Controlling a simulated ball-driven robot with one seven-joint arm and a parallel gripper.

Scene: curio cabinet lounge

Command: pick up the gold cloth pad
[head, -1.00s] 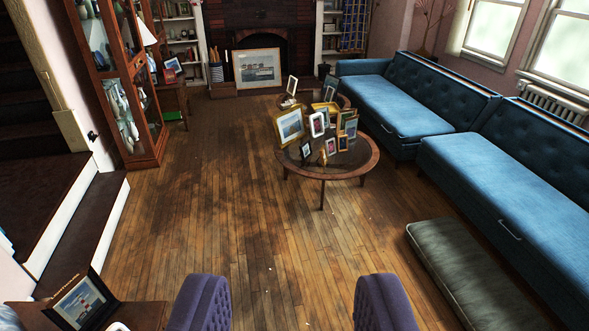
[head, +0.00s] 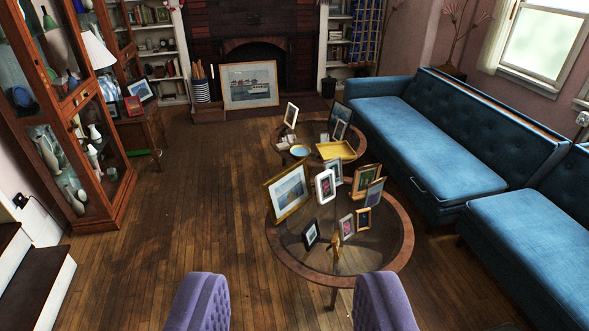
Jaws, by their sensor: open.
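A flat yellow-gold piece, which looks like the gold cloth pad (head: 337,150), lies on the far round table (head: 288,163). Its edges look slightly raised, and it is too small to make out its fabric. A pale blue bowl (head: 299,150) is to its left, and picture frames stand behind it. My gripper (head: 290,283) shows as two purple tufted fingers at the bottom of the view. They are wide apart with nothing between them. The gripper is well short of the pad, with the nearer glass table between them.
A blue sofa (head: 430,135) lines the right side. A glass cabinet (head: 110,205) and steps (head: 35,280) are at left. Bare wood floor (head: 190,195) lies left of the tables.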

